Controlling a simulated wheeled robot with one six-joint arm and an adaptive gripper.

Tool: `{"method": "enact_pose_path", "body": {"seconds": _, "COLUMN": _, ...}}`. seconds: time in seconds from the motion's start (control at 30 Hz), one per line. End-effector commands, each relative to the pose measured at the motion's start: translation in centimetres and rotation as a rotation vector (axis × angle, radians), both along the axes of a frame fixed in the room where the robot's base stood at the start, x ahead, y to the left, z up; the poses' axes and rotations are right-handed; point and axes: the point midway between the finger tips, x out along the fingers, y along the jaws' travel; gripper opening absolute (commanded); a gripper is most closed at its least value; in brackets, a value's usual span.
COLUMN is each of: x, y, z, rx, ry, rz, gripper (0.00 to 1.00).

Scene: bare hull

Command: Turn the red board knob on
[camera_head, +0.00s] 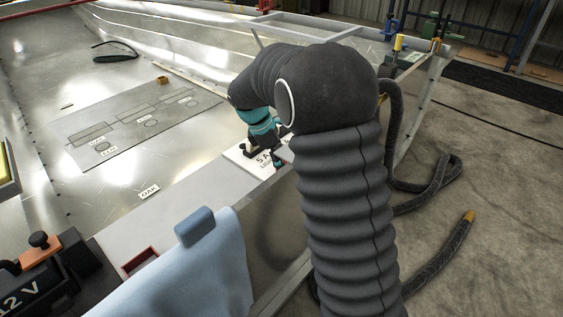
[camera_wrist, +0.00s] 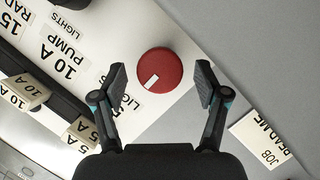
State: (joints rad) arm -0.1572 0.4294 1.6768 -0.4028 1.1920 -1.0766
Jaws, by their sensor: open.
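The red knob (camera_wrist: 162,72) is a round dial with a white pointer mark toward its lower left edge in the wrist view. It sits on a white labelled board (camera_wrist: 140,30). My gripper (camera_wrist: 162,86) is open, with one dark finger pad on each side of the knob and gaps between the pads and the knob. In the head view my gripper (camera_head: 264,155) is over the white board (camera_head: 243,157), and my arm covers part of it.
Fuse-like switches (camera_wrist: 24,92) and labels lie left of the knob in the wrist view. A "READ ME JOB" card (camera_wrist: 262,140) is at right. In the head view, a blue cloth (camera_head: 205,265) hangs on the near edge and a 12 V battery (camera_head: 40,280) stands at lower left.

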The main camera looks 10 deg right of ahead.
Motion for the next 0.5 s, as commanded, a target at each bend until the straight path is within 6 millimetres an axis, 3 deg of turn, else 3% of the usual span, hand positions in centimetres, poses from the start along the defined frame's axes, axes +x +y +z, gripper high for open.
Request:
{"method": "enact_pose_path", "body": {"seconds": 0.37, "x": -0.07, "y": -0.27, "z": -0.67, "rx": 0.000, "ry": 0.001, "rz": 0.000, "gripper": 0.74}}
{"method": "enact_pose_path", "body": {"seconds": 0.4, "x": -0.07, "y": -0.27, "z": -0.67, "rx": 0.000, "ry": 0.001, "rz": 0.000, "gripper": 0.71}}
{"method": "enact_pose_path", "body": {"seconds": 0.5, "x": -0.07, "y": -0.25, "z": -0.65, "rx": 0.000, "ry": 0.001, "rz": 0.000, "gripper": 0.46}}
